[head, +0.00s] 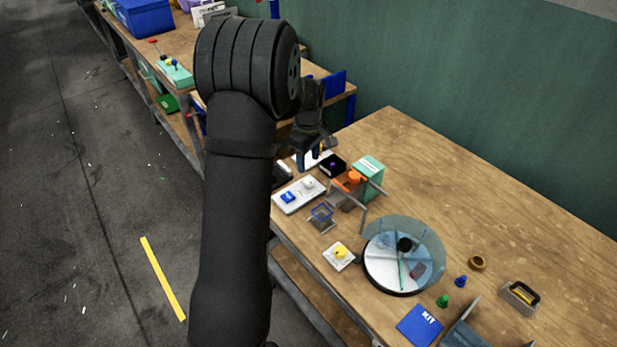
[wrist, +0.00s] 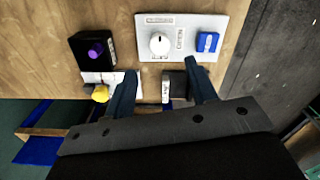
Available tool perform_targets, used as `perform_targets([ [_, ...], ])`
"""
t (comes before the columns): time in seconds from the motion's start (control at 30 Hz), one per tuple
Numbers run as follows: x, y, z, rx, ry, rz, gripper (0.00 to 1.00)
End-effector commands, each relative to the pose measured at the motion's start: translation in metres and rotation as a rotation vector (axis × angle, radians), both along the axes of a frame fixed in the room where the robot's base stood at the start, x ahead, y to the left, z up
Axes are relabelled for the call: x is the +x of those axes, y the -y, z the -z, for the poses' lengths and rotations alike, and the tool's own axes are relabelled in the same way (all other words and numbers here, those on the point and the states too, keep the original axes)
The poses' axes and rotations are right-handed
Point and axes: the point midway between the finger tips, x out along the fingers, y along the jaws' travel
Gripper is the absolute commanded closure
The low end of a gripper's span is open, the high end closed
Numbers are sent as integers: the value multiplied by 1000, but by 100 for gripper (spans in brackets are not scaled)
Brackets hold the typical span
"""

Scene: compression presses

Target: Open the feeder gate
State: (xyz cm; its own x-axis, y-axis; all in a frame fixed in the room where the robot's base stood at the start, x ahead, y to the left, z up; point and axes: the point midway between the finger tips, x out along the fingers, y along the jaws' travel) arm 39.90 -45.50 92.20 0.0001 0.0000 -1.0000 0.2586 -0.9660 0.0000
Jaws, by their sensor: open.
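My gripper (head: 322,146) hangs over the far left part of the table in the head view. In the wrist view my gripper (wrist: 160,72) is open, with two dark blue fingers apart and nothing held between them. No part is clearly readable as the feeder gate. An orange part (head: 352,181) sits beside a teal box (head: 371,168), to the right of and below my gripper in the head view. The orange part does not show in the wrist view.
A white panel (head: 299,195) carries a knob (wrist: 160,44) and a blue switch (wrist: 207,42). A black box (wrist: 93,51) has a purple button. A clear-covered round dish (head: 430,262) and a yellow button (head: 340,253) stand nearer. The table's far right is clear.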

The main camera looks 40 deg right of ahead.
Motion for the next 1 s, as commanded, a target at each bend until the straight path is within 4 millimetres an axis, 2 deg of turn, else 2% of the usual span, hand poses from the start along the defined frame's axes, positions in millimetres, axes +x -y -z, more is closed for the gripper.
perform_targets([
  [0.1,-1,-1,28,3,-3,0,48],
  [0.33,0,0,65,1,0,-1,48],
  [0.5,0,0,77,0,0,-1,48],
  [0.8,0,0,79,0,0,-1,48],
  [0.87,0,0,79,0,0,-1,58],
  [1.0,0,0,79,0,0,-1,86],
])
